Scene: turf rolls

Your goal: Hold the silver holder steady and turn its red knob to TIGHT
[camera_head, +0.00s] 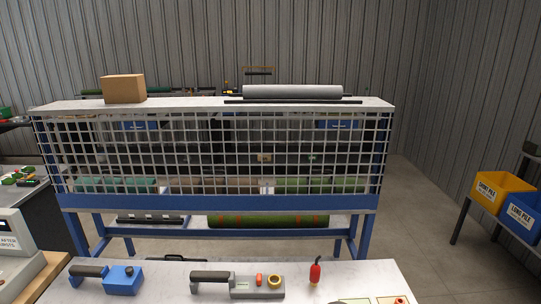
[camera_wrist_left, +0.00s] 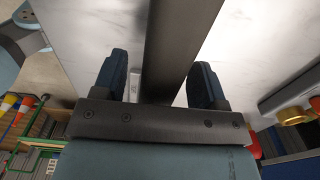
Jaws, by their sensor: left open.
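The silver-grey holder (camera_head: 243,285) lies on the white near bench, with a dark handle on its left. A red-orange knob (camera_head: 259,280) and a gold ring (camera_head: 275,281) sit on its right part. In the left wrist view a grey body at the right edge carries a gold ring (camera_wrist_left: 292,116) and a cut-off orange-red part. My left gripper (camera_wrist_left: 160,60) is open, fingers apart. A dark grey bar (camera_wrist_left: 180,40) runs between the fingers in view; I cannot tell what it is or whether they touch it. Neither gripper shows in the head view. The knob's markings are too small to read.
A blue tool (camera_head: 122,280) lies left of the holder. A small red object with a dark tip (camera_head: 315,273) stands to its right. Behind the bench is a blue rack with a wire mesh (camera_head: 215,150). Yellow (camera_head: 501,190) and blue bins (camera_head: 523,214) stand far right.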

